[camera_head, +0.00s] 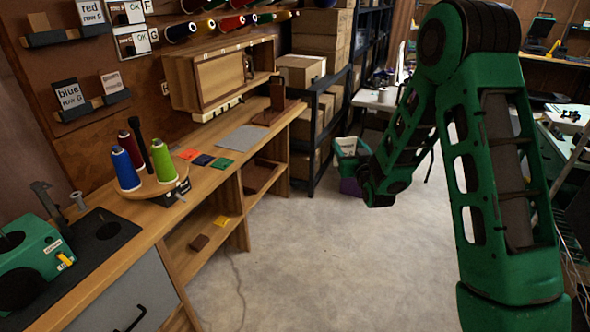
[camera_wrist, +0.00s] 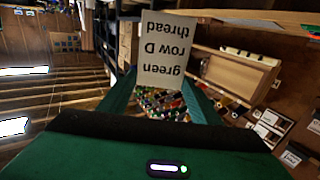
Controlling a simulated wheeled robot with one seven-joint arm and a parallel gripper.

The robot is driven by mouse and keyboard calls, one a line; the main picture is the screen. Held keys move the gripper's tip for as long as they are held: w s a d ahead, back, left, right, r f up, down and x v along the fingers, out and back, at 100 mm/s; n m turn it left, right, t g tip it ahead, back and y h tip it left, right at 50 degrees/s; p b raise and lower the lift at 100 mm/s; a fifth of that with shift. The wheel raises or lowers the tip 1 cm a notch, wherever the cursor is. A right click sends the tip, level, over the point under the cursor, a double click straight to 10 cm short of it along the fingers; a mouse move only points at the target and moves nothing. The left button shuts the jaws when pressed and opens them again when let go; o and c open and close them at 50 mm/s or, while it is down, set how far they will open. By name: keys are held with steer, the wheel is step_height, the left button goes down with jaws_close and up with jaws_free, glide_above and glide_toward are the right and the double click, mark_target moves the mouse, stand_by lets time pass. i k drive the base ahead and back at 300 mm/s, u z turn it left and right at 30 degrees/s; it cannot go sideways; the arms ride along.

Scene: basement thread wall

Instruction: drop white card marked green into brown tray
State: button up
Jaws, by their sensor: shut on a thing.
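The white card (camera_wrist: 165,48) shows upside down in the wrist view, with the text "green row D thread". My gripper (camera_wrist: 162,82) is shut on its edge, a green finger on each side. A flat brown tray (camera_head: 276,116) appears to lie at the far end of the bench top, left of my gripper. Another brown tray-like thing (camera_head: 262,178) sits in the bench's lower opening. I cannot tell for sure which is the tray meant.
The wooden bench (camera_head: 215,150) holds thread cones on a round stand (camera_head: 152,185), small coloured cards and a grey mat (camera_head: 243,138). A wooden wall cabinet (camera_head: 222,75) overhangs it. A dark shelf rack (camera_head: 318,120) with boxes stands beyond. The floor (camera_head: 310,250) is clear.

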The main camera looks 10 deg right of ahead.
mark_target(257, 177)
steer(key=i, duration=1.35)
steer(key=u, duration=0.45)
